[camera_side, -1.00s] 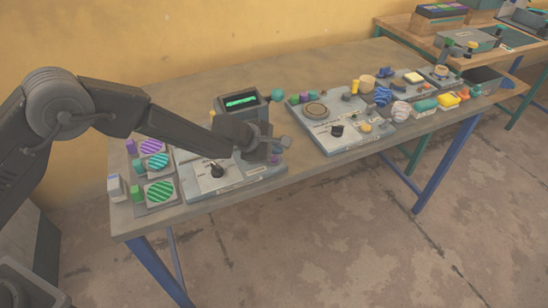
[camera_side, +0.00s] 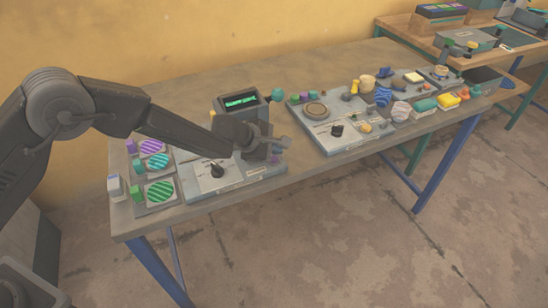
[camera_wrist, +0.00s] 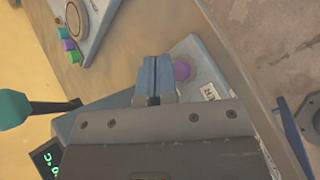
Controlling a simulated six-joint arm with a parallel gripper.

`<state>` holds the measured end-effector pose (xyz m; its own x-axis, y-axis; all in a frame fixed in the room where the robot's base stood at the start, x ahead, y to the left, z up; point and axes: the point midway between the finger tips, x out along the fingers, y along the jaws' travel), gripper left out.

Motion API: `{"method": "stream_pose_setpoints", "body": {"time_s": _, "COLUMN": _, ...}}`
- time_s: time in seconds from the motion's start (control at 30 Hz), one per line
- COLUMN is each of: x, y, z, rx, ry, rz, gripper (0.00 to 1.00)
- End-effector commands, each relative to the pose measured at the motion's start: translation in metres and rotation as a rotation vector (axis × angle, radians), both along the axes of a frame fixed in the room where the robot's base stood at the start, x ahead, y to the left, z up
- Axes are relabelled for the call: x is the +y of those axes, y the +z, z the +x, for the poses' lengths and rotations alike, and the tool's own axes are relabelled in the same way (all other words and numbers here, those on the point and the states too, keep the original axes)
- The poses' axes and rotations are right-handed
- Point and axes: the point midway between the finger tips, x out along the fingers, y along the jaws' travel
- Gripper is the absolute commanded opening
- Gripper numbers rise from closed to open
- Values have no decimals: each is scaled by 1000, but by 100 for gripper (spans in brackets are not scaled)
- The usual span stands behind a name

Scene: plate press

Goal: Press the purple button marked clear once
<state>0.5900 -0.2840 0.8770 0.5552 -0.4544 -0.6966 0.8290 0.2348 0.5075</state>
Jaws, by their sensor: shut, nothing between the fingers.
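The purple button (camera_wrist: 182,70) shows in the wrist view on a light panel, just right of my fingertips, beside a partly hidden printed label (camera_wrist: 209,92). In the side view the purple button (camera_side: 275,158) shows just below my gripper (camera_side: 284,143), at the right end of the grey control panel (camera_side: 235,181). My gripper is shut and empty, and its two fingers (camera_wrist: 153,78) lie side by side in the wrist view. The fingertips appear apart from the button and above the panel. A display (camera_side: 240,101) with green characters stands behind my gripper.
A lever with a teal ball (camera_side: 277,95) rises beside the display. Striped plates (camera_side: 159,191) lie at the left. Another panel (camera_side: 330,143) with knobs and several small objects stands to the right. The back of the table (camera_side: 330,70) is clear.

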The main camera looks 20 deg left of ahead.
Motion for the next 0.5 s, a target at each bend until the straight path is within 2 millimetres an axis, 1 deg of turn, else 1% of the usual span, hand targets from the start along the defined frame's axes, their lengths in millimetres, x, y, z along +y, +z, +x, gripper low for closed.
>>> {"method": "stream_pose_setpoints", "body": {"time_s": 0.27, "x": 0, "y": -8, "z": 0, "rx": 0, "ry": -1, "rz": 1, "gripper": 0}}
{"method": "stream_pose_setpoints", "body": {"time_s": 0.5, "x": 0, "y": -8, "z": 0, "rx": 0, "ry": 0, "rz": 0, "gripper": 0}}
